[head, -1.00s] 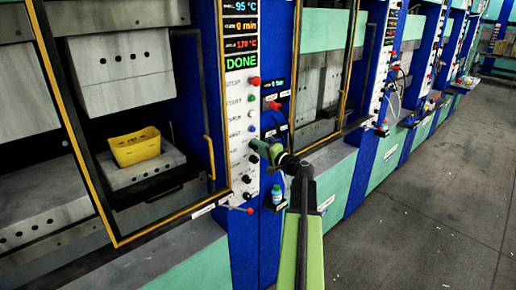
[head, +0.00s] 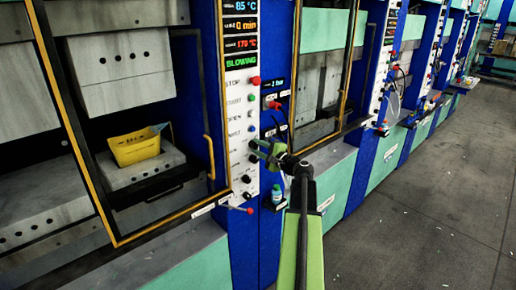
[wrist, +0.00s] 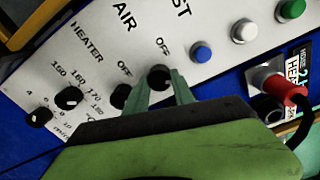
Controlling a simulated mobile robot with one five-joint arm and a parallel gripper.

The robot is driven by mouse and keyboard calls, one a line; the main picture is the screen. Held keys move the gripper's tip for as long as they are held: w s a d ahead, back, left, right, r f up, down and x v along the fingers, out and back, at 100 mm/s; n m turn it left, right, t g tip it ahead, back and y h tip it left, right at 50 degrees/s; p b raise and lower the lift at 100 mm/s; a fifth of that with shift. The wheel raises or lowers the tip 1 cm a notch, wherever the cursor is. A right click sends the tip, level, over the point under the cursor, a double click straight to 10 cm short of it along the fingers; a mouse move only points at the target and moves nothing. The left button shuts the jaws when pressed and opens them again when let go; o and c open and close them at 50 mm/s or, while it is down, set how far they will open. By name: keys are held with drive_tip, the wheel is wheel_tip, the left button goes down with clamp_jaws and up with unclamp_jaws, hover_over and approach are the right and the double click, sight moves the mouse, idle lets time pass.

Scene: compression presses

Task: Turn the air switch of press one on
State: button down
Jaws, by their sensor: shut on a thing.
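Press one's white control panel (head: 237,130) stands left of my gripper (head: 257,150) in the head view. In the wrist view the black air switch knob (wrist: 159,79) sits by an "OFF" label, in line with the word "AIR". My gripper (wrist: 162,74) is shut on this knob, one finger on each side. The knob's pointer is hidden, so I cannot read its position there. The press display (head: 240,64) reads "BLOWING" in green, and the small gauge (head: 275,84) seems to read 1 bar.
The black heater knob (wrist: 121,95) sits close to my left finger. Blue (wrist: 202,52), white and green buttons line the panel. A red plug (wrist: 288,92) with a black cable is at right. A yellow tray (head: 135,148) stands inside the press.

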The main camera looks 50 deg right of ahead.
idle(0.3)
drive_tip(key=c, duration=1.1)
unclamp_jaws()
drive_tip(key=shift+o, duration=0.2)
drive_tip(key=shift+s, duration=0.1)
drive_tip(key=s+a, duration=0.1)
drive_tip(key=s, duration=1.6)
drive_tip(key=shift+a, duration=0.15)
drive_tip(key=shift+s, duration=0.1)
